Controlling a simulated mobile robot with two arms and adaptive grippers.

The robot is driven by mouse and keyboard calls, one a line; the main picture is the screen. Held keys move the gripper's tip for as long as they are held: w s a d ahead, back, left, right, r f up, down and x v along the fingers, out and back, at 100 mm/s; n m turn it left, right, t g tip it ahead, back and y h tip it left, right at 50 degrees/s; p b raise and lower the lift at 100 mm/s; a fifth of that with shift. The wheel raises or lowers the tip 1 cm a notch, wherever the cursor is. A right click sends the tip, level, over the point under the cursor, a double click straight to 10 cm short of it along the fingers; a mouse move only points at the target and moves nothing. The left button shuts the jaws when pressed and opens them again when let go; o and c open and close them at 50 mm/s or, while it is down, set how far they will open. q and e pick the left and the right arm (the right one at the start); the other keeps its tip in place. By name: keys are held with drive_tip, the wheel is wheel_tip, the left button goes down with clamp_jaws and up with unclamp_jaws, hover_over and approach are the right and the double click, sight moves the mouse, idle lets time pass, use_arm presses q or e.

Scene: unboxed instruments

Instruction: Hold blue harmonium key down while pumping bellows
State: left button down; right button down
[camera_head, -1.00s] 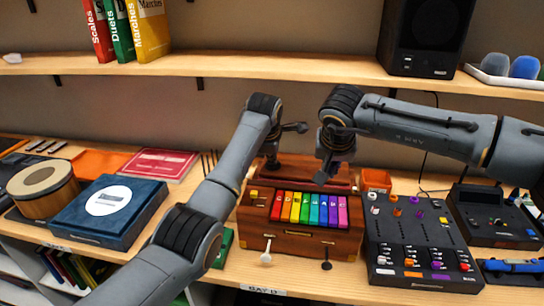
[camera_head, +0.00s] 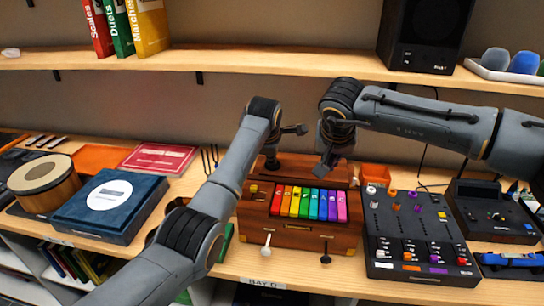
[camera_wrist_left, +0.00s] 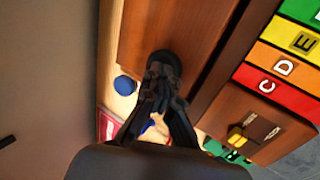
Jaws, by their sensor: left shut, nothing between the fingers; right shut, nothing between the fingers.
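The wooden harmonium (camera_head: 265,228) stands on the lower shelf with a row of coloured keys. Its blue key (camera_head: 322,206) is right of the middle; I cannot tell whether it is pressed. The wooden bellows board (camera_head: 300,166) rises behind the keys. My left gripper (camera_head: 271,162) is shut and empty at the bellows board's left part; in the left wrist view its fingertips (camera_wrist_left: 161,72) are at a dark round knob on wood, contact unclear. My right gripper (camera_head: 321,173) is shut and empty, pointing down above and behind the blue key.
A mixer (camera_head: 418,240) stands close on the harmonium's right, with an orange box (camera_head: 375,177) behind it. A blue case (camera_head: 108,207) and a drum (camera_head: 42,185) are at left. An upper shelf (camera_head: 240,66) runs behind my arms.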

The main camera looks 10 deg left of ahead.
use_arm(q)
wheel_tip(320, 180, up, 3)
drive_tip(key=p, duration=0.3)
drive_tip(key=shift+f, duration=1.75)
wheel_tip(320, 180, up, 3)
drive_tip(key=p, duration=0.3)
drive_tip(key=shift+p, duration=0.35)
drive_tip(key=shift+f, duration=0.2)
drive_tip(key=shift+f+b, duration=0.5)
drive_tip(key=shift+f, duration=0.85)
wheel_tip(320, 180, up, 4)
drive_tip(key=p, duration=0.4)
